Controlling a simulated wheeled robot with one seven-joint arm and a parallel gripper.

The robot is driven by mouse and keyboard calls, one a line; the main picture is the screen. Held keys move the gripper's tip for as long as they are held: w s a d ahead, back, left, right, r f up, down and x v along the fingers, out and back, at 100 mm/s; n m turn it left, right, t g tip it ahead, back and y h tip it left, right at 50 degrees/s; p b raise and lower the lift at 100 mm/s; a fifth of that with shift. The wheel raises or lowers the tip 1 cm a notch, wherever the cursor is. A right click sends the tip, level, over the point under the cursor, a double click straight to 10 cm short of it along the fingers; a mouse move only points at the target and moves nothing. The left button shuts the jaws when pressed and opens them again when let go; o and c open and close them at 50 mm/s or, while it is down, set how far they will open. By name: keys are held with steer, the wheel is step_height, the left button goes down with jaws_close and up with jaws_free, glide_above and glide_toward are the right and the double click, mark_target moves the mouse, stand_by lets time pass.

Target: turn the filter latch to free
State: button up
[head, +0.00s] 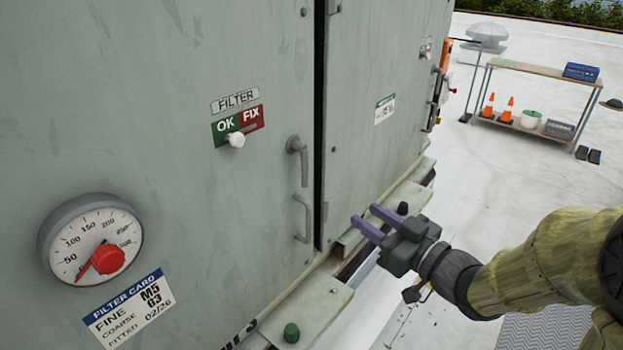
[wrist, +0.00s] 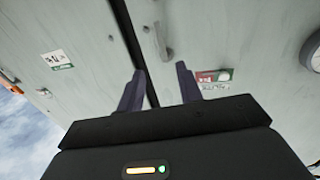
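A grey lever handle (head: 296,147) hangs down near the right edge of the left cabinet door, beside the dark door seam. It also shows in the wrist view (wrist: 163,42), which looks upside down. Left of it is a FILTER sign (head: 235,100) above a green OK and red FIX plate (head: 226,129) with a white knob (head: 237,140). No part is marked as the latch or "free". My gripper (head: 364,215) is open and empty, its purple fingers apart, low and right of the lever. The wrist view shows nothing between the fingers (wrist: 160,68).
A fixed pull handle (head: 307,218) sits below the lever. A round gauge (head: 90,241) and filter card (head: 129,306) are at lower left. A ledge (head: 309,306) runs along the cabinet foot. A bench (head: 530,69) stands far off; the white roof between is mostly clear.

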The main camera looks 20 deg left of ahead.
mark_target(307, 176)
steer(key=p+x, duration=0.3)
steer(key=x, duration=1.3)
steer(key=shift+w+a+p, duration=0.15)
steer(key=shift+a+p, duration=0.2)
steer(key=shift+p, duration=0.05)
steer(key=shift+w+a, duration=0.2)
steer(key=shift+w, duration=0.1)
jaws_close()
